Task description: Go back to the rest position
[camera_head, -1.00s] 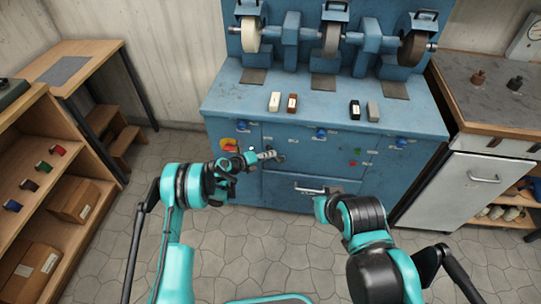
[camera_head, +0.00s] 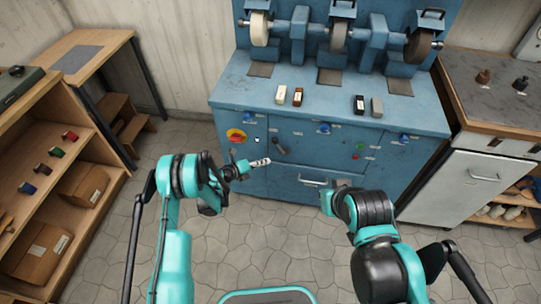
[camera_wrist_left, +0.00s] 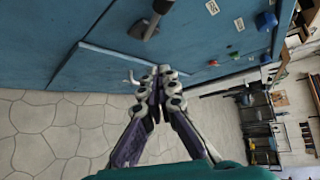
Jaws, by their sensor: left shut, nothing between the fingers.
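My left gripper (camera_head: 259,163) is in front of the blue machine cabinet (camera_head: 235,175), above the floor. It is shut and empty; in the left wrist view its two fingers (camera_wrist_left: 160,76) meet at the tips. The fingers look apart from the cabinet front, near a dark lever (camera_head: 279,146), which also shows in the left wrist view (camera_wrist_left: 150,20). My right arm (camera_head: 370,215) reaches in at the lower right, bent toward the cabinet. Its gripper is hidden or too unclear to make out.
The cabinet carries grinding wheels (camera_head: 259,28) and several small blocks (camera_head: 298,96) on top. A red-and-yellow switch (camera_head: 236,135) is on its front. A wooden shelf (camera_head: 100,215) with boxes stands at left, a grey cabinet (camera_head: 450,185) at right. The tiled floor (camera_head: 255,250) between is clear.

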